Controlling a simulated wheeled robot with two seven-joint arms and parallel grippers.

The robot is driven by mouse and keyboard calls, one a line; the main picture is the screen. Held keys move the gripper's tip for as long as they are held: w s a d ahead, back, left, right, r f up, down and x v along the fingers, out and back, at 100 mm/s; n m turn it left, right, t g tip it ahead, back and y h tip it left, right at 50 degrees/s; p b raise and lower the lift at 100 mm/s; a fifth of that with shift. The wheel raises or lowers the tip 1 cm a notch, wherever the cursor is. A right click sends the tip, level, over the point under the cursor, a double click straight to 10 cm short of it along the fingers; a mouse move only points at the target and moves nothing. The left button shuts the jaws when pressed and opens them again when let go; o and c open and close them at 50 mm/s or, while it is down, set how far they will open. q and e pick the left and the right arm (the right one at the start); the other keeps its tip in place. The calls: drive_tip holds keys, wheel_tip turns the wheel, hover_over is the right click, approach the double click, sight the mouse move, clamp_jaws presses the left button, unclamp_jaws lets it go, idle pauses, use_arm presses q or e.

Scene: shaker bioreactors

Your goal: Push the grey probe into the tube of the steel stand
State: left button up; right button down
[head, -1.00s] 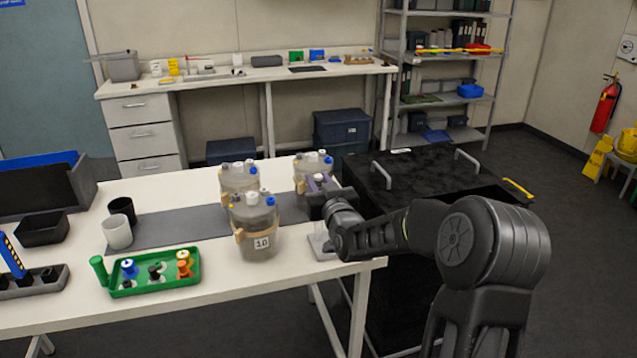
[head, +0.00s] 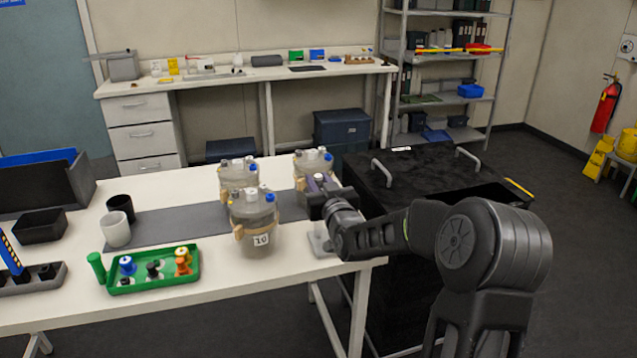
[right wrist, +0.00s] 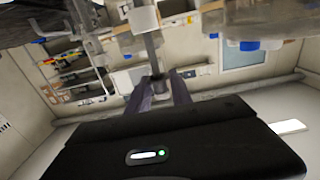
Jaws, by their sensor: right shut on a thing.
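My right gripper (head: 320,187) is above the front right corner of the white table, beside the jars. Its purple fingers (right wrist: 166,90) are shut on the grey probe (right wrist: 155,68), whose light top shows above them in the head view. The steel stand's pale base plate (head: 319,243) sits on the table below the gripper. The wrist view looks upside down; a grey upright shaft with a white collar runs from the fingers to its top edge. I cannot tell how much of it is probe or tube. The gripper hides the tube's mouth in the head view. My left gripper is out of view.
Three lidded jars, one labelled 10 (head: 255,222), stand close left of the gripper. A green tray (head: 150,286) with coloured parts, a white cup (head: 116,230) and a black bin (head: 41,226) are farther left. A black cart (head: 425,172) stands behind the arm.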

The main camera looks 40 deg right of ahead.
drive_tip(key=shift+f+b, duration=2.7)
drive_tip(key=shift+b, duration=1.2)
idle(3.3)
drive_tip(key=c, duration=1.1)
unclamp_jaws()
